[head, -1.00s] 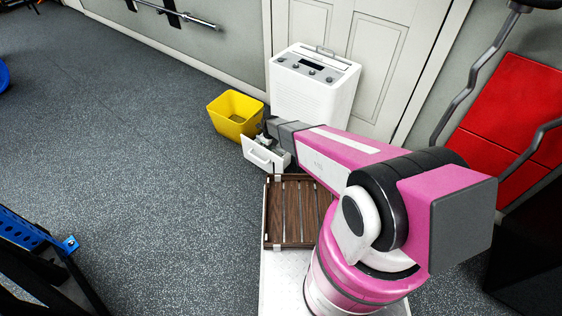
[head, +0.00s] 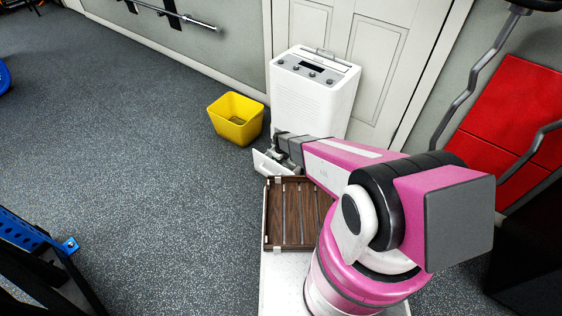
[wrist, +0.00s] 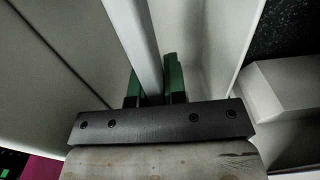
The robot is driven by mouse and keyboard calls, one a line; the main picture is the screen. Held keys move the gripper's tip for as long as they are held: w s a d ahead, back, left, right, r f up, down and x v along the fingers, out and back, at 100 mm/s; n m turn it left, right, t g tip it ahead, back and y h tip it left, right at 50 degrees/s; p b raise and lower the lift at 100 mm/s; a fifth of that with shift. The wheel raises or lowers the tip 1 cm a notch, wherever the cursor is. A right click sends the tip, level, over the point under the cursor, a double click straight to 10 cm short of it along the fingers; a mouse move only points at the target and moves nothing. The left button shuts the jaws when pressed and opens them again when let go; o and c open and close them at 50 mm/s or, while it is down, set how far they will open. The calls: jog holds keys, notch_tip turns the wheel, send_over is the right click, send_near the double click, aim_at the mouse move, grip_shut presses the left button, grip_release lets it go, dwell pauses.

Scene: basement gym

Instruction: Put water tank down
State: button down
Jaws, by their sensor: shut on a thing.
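The water tank (head: 265,164) is a white open-topped box, seen low in front of the white dehumidifier (head: 312,92), between the yellow bin and the slatted tray. My gripper (head: 290,150) is over the tank and hides much of it in the head view. In the wrist view, my gripper's green fingertips (wrist: 154,84) are shut on either side of a pale bar of the water tank (wrist: 136,35). The tank's pale walls show around the fingers. Whether the tank's underside touches anything is hidden.
A yellow bin (head: 235,120) stands on the floor left of the dehumidifier. A brown slatted wooden tray (head: 291,215) lies just in front of the tank. The grey speckled floor (head: 150,180) to the left is clear. A door is behind the dehumidifier.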

jog(key=shift+f, duration=0.15)
jog(key=c, duration=1.2)
grip_release()
jog(key=shift+o, duration=0.2)
notch_tip(320, 180, up, 12)
jog(key=shift+r, duration=0.15)
jog(key=s+d+r+n, duration=0.6)
jog(key=r+n, duration=0.2)
jog(key=r, duration=0.3)
jog(key=s+d+r+n, duration=0.6)
jog(key=r+n, duration=0.3)
jog(key=r, duration=0.1)
jog(key=s+d+r+n, duration=0.6)
jog(key=d+r+n, duration=0.1)
jog(key=r, duration=0.4)
jog(key=shift+s+r+n, duration=0.3)
jog(key=shift+n, duration=0.5)
